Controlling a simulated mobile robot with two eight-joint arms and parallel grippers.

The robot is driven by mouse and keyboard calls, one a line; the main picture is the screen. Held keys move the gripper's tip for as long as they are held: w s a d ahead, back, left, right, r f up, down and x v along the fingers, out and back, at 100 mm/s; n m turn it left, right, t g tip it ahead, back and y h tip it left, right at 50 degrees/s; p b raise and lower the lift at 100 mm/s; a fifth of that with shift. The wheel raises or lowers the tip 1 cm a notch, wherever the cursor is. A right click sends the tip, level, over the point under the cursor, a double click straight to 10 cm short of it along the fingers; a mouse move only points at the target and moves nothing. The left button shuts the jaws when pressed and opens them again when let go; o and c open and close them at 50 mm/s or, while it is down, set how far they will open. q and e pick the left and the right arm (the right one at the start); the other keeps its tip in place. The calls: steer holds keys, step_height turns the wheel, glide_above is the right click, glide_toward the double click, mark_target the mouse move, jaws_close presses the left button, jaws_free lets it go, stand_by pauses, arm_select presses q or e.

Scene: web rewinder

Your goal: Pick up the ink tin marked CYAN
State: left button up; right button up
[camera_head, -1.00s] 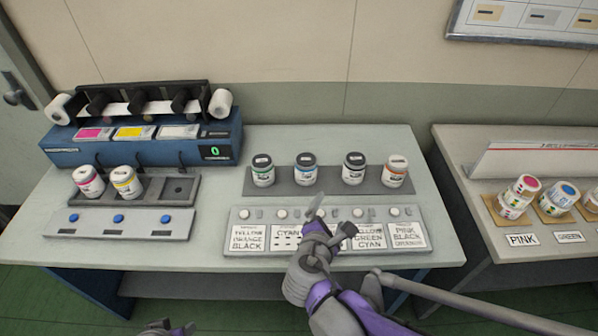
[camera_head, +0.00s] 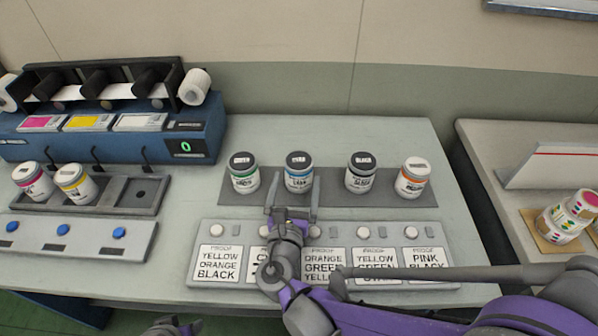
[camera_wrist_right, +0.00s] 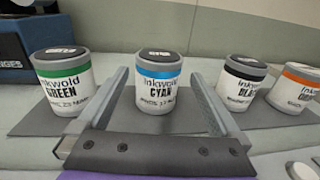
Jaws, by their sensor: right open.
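The ink tin marked CYAN (camera_head: 299,171) is white with a blue band and a dark lid. It stands upright on the dark grey mat, second from the left in its row. In the right wrist view the CYAN tin (camera_wrist_right: 159,84) shows its label between the two fingers. My right gripper (camera_head: 292,192) is open and low in front of the tin, its fingers pointing at it. In the right wrist view the gripper (camera_wrist_right: 158,95) has a finger on each side of the tin's sight line; contact is not visible. My left gripper (camera_head: 172,326) shows only in part at the bottom edge.
The green tin (camera_head: 243,172) stands left of the cyan one; the black tin (camera_head: 360,172) and orange tin (camera_head: 412,178) stand right. A panel of proof cards and buttons (camera_head: 195,235) lies in front. The blue rewinder (camera_head: 200,145) is at left with two tins in its tray (camera_head: 150,205).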

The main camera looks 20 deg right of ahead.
mark_target(300, 155)
steer(key=x, duration=0.9)
steer(key=shift+w+r+b, duration=0.15)
steer(key=shift+w+b, duration=0.05)
steer(key=shift+b, duration=0.15)
jaws_close()
